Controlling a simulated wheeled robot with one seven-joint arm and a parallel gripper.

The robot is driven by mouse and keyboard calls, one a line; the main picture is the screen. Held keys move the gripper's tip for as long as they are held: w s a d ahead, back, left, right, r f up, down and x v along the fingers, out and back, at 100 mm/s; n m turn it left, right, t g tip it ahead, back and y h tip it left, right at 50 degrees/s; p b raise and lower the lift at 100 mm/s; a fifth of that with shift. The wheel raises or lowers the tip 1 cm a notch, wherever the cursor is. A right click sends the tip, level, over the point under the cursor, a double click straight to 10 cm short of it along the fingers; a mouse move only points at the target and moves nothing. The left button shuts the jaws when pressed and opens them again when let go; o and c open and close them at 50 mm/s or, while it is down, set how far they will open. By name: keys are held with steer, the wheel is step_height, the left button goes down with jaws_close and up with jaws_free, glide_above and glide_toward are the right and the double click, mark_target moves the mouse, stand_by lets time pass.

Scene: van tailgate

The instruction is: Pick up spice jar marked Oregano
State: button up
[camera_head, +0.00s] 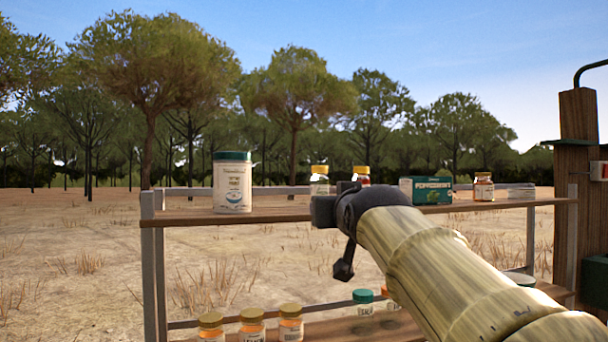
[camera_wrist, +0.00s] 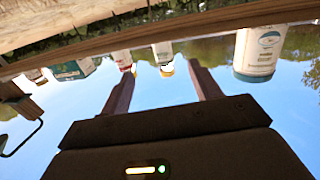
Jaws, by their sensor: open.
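A third jar (camera_head: 483,187) stands farther right. In the upside-down wrist view, my gripper (camera_wrist: 164,72) is open, and one jar (camera_wrist: 162,52) appears between its fingers. Another jar (camera_wrist: 122,59) appears near the left finger. Nothing is held.
On the upper shelf (camera_head: 270,215), a white canister with a green lid (camera_head: 232,185) stands left and a green box (camera_head: 426,190) right. Several jars, including a yellow-lidded one (camera_head: 252,325), are on the lower shelf. A wooden post (camera_head: 578,150) stands at right. Shelf space between canister and jars is clear.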

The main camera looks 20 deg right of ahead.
step_height(320, 180, up, 3)
steer(key=p, duration=0.5)
glide_toward(321, 190)
steer(key=shift+t, duration=0.3)
steer(key=x, duration=0.7)
steer(key=shift+d+f, duration=0.3)
steer(key=shift+d, duration=0.05)
steer(key=shift+s, duration=0.1)
steer(key=shift+s, duration=0.1)
steer(key=shift+r, duration=0.1)
steer(key=p+x, duration=0.2)
steer(key=x, duration=0.1)
steer(key=p+x, duration=0.1)
steer(key=x, duration=0.1)
steer(key=shift+a, duration=0.3)
steer(key=shift+w+d, duration=0.1)
steer(key=shift+w, duration=0.2)
